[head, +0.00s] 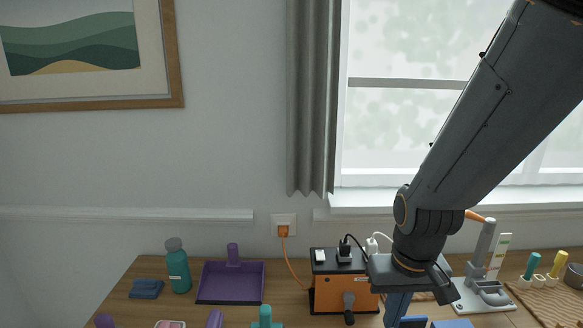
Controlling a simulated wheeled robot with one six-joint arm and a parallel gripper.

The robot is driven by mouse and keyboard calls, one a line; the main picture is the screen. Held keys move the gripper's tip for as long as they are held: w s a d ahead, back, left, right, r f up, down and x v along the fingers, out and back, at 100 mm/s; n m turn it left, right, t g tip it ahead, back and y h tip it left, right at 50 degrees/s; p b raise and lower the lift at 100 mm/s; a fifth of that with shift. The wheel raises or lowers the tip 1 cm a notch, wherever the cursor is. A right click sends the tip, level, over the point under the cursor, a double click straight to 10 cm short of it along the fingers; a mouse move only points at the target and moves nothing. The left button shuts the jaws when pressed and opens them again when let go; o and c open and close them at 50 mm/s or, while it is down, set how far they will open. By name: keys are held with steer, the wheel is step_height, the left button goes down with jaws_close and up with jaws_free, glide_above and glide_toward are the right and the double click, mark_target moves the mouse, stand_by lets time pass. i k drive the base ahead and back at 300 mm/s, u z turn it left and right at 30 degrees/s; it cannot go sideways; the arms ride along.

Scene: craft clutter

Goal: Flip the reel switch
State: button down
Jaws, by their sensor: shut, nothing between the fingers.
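The reel (329,299) is an orange box with black ends and a dark top, standing on the table with a dark crank on its front. A small white piece (320,256) on the left of its top may be the switch; its position is too small to read. A black plug (344,252) and a white plug (371,246) sit on the top beside it. My gripper (396,310) is just right of the reel, pointing down, shut and empty. It covers the reel's right edge, and its tips are near the picture's bottom edge.
An orange cord runs from the reel to a wall outlet (284,225). A purple dustpan (231,283), teal bottle (177,266) and blue cloth-like item (146,289) stand left. A grey lever press (485,278) and small bottles (532,266) are right. Bare table (285,303) shows left of the reel.

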mark_target(319, 255)
steer(key=k, duration=1.35)
steer(key=u, duration=0.5)
steer(key=i, duration=1.55)
steer(key=z, duration=0.5)
